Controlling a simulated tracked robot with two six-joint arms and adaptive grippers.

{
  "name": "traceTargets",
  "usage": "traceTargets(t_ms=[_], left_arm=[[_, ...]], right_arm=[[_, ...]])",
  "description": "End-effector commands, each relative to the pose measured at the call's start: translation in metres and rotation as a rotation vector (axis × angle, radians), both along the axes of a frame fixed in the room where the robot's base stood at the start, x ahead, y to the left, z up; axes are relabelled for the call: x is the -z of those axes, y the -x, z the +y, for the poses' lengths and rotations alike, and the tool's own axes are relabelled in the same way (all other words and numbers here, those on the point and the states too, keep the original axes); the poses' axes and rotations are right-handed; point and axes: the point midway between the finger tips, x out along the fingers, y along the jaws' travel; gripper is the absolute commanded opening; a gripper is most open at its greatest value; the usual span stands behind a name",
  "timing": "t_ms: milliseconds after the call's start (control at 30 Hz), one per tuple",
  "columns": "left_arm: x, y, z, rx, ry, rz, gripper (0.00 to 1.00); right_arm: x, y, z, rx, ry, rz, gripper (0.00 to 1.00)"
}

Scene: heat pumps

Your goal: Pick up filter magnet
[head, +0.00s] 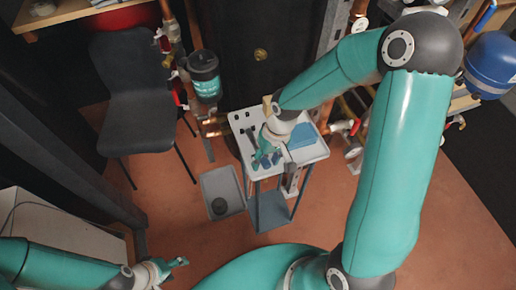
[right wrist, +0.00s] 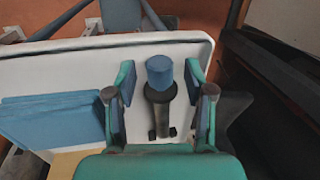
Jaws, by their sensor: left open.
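An object with a blue cylindrical cap and a dark stem, which looks like the filter magnet (right wrist: 160,73), is over the white tray (right wrist: 60,68) in the right wrist view. My right gripper (right wrist: 160,92) is open, with one finger on each side of it and visible gaps between. In the head view my right gripper (head: 267,160) is over the trolley's white top (head: 313,152) and hides most of the magnet there. My left gripper (head: 176,268) is open and empty above the floor at the lower left.
A blue flat item (head: 303,136) lies on the trolley top. A grey bin (head: 222,183) with a dark round thing in it stands left of the trolley. A black-and-teal canister (head: 205,78), copper pipes and a dark chair (head: 135,90) are behind. The floor front left is clear.

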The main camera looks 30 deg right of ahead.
Motion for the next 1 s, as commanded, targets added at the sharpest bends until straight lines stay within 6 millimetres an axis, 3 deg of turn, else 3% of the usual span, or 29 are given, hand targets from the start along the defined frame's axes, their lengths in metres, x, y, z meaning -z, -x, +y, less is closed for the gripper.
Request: traceTargets(t_ms=[33,300,733,1000], left_arm=[[0.0,0.0,0.0,0.0,0.0,0.0,0.56],[0.0,0.0,0.0,0.0,0.0,0.0,0.56],[0.0,0.0,0.0,0.0,0.0,0.0,0.56],[-0.003,0.0,0.0,0.0,0.0,0.0,0.56]], right_arm=[[0.0,0.0,0.0,0.0,0.0,0.0,0.41],[0.0,0.0,0.0,0.0,0.0,0.0,0.0],[-0.004,-0.001,0.0,0.001,0.001,-0.003,0.0],[-0.029,-0.001,-0.001,0.001,0.001,-0.006,0.0]])
